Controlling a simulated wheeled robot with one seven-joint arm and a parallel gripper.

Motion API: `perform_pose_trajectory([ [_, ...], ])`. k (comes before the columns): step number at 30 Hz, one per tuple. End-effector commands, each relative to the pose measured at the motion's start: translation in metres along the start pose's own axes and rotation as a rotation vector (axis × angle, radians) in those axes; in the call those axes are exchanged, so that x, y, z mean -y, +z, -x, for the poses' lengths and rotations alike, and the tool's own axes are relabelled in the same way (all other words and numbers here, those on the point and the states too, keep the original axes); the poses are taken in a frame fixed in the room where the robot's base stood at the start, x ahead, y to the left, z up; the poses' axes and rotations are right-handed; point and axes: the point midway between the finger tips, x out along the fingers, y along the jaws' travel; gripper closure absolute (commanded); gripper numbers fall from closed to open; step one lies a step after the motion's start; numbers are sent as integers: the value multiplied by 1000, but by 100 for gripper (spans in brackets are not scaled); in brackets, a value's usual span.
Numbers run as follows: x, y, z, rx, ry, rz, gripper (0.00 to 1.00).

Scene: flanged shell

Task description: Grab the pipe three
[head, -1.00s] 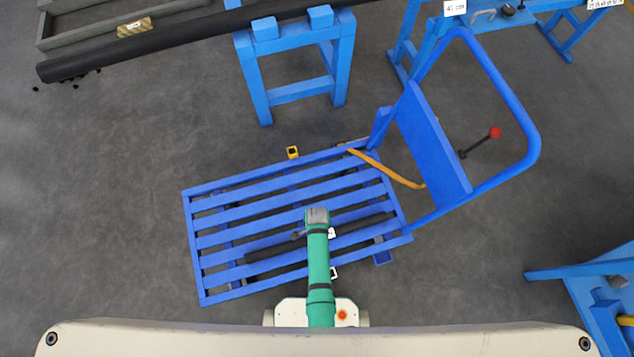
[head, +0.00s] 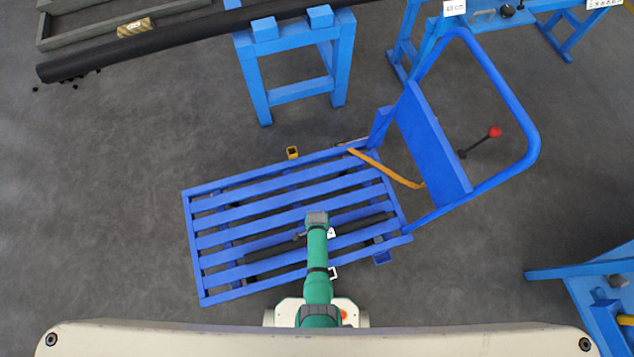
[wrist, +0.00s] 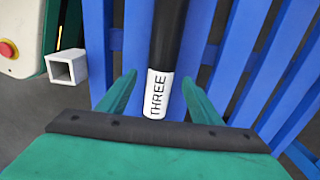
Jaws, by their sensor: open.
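Pipe three (wrist: 160,85) is a dark round pipe with a white band lettered THREE near its end in the wrist view. It lies along the slats of the blue cart (head: 192,240). In the head view the dark pipe (head: 364,223) runs across the cart's lower part, and my arm hides its middle. My gripper (wrist: 158,76) has two green fingers, one on each side of the labelled end. The fingers stand apart with a visible gap to the pipe on both sides, and nothing is held. In the head view the fingers are mostly hidden under my arm.
The cart's blue push handle (head: 537,140) rises at the right, with an orange strap (head: 390,168) beside it. A blue stand (head: 300,92) carries a long black pipe (head: 150,50) at the back. A blue table (head: 600,290) stands lower right. The floor left of the cart is clear.

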Motion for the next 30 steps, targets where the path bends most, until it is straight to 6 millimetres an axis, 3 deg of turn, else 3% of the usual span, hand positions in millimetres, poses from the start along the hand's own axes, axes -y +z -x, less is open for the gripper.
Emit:
perform_pose_trajectory([
  [6, 0, -1, -17, 0, 1, -1, 41],
  [16, -1, 0, -20, 0, 0, 1, 41],
  [23, -1, 0, -20, 0, 1, 1, 96],
  [24, -1, 0, -20, 0, 1, 1, 100],
  [30, 1, 0, -19, -1, -1, 1, 100],
])
